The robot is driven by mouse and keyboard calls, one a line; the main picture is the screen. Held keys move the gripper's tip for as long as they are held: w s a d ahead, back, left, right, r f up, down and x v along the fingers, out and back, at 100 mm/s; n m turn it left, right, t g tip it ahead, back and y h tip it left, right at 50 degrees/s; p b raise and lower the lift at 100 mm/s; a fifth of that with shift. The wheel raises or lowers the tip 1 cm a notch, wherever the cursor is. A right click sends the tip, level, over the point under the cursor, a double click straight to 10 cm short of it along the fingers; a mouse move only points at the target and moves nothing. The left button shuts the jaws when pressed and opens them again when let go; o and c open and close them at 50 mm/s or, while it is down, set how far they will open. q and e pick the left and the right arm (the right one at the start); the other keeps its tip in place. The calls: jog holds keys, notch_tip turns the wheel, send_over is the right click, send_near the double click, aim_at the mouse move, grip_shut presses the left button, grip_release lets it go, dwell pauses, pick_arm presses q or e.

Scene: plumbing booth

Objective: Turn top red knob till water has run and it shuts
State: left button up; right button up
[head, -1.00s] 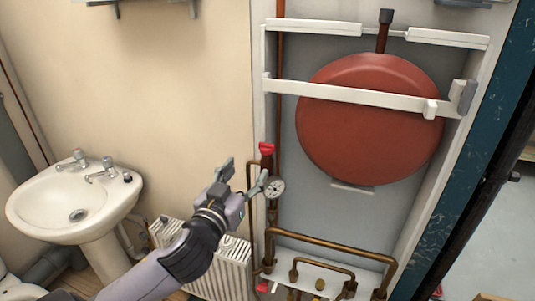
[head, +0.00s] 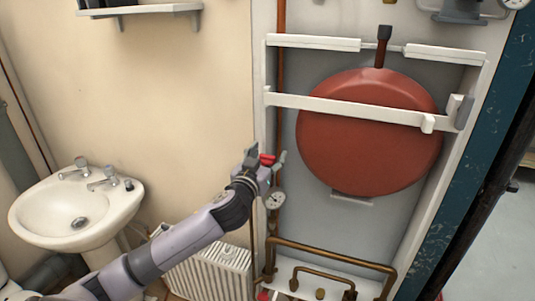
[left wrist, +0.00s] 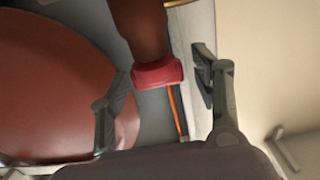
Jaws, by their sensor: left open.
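The top red knob (head: 267,160) sits on a vertical copper pipe, left of the large red round tank. My left gripper (head: 267,155) is open at the knob, with one finger on each side of it in the head view. In the left wrist view the red knob (left wrist: 158,74) shows between the two open fingers of the left gripper (left wrist: 162,92), with a visible gap on each side. A round pressure gauge (head: 275,200) is just below the gripper. My right gripper is not in view.
The red tank (head: 368,135) stands behind a white crossbar (head: 350,108) on the right. A white radiator (head: 212,275) and copper pipes (head: 330,250) are below. A white sink (head: 75,215) is at the left.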

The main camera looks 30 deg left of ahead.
pick_arm(q)
jog(key=shift+c, duration=0.5)
jog(key=c, duration=1.1)
